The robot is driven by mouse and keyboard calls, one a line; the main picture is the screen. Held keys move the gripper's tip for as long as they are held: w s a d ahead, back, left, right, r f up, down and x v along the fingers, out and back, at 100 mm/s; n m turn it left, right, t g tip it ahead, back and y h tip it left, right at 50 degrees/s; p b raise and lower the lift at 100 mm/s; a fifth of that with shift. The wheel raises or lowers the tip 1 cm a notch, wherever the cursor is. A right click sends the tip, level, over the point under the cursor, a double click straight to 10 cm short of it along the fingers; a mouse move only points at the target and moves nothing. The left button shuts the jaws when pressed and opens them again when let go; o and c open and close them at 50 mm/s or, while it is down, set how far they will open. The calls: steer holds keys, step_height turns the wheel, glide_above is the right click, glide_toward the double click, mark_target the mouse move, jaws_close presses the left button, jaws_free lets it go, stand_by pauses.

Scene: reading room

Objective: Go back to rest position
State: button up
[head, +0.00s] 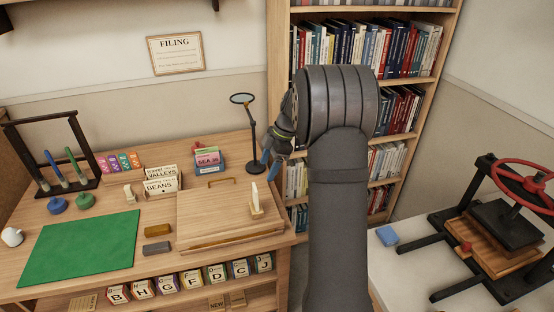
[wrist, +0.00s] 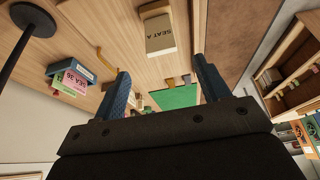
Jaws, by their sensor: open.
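My arm rises in front of the bookcase in the head view. My gripper (head: 267,152) hangs beside the magnifier stand, above the right end of the desk, partly hidden by my wrist. In the wrist view, my gripper (wrist: 162,88) shows two blue fingers spread wide apart. Nothing is between them; the green mat (wrist: 178,97) shows through the gap from farther off.
A magnifier on a black stand (head: 252,138) is close to my gripper. A wooden box (head: 220,210), card holders (head: 162,182) and a green mat (head: 80,247) lie on the desk (head: 110,205). The bookcase (head: 278,50) is behind; a press (head: 505,225) stands right.

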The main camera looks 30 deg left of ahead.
mark_target(255, 187)
steer(key=x, duration=1.2)
steer(key=shift+f, duration=0.2)
step_height(255, 187, up, 2)
steer(key=shift+r, duration=0.95)
steer(key=shift+f, duration=0.1)
